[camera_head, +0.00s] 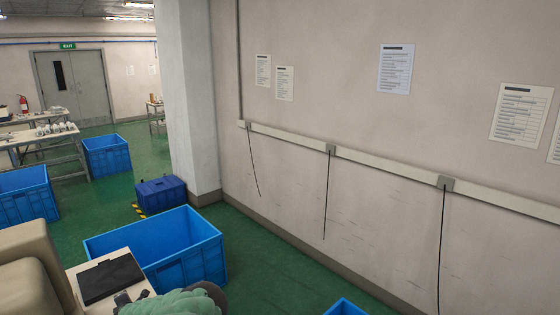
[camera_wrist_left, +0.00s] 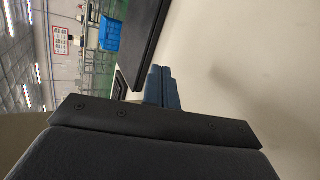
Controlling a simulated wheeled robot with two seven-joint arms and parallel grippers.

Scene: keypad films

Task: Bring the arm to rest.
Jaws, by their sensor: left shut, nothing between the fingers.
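My left gripper (camera_wrist_left: 163,90) shows in the left wrist view, its two blue-grey fingers side by side and shut with nothing between them. A dark flat slab (camera_wrist_left: 146,40) is beyond the fingers, beside a broad pale surface (camera_wrist_left: 245,65); I cannot tell whether the fingers touch either one. In the head view I cannot make out the left gripper for sure. My right gripper is in neither view. A dark flat panel (camera_head: 110,278) lies on a pale top at the lower left of the head view.
A rumpled green thing (camera_head: 175,303) is at the bottom edge. A large open blue crate (camera_head: 205,262) stands on the green floor behind the pale top. A smaller blue box (camera_head: 161,196) sits by the pillar (camera_head: 188,100).

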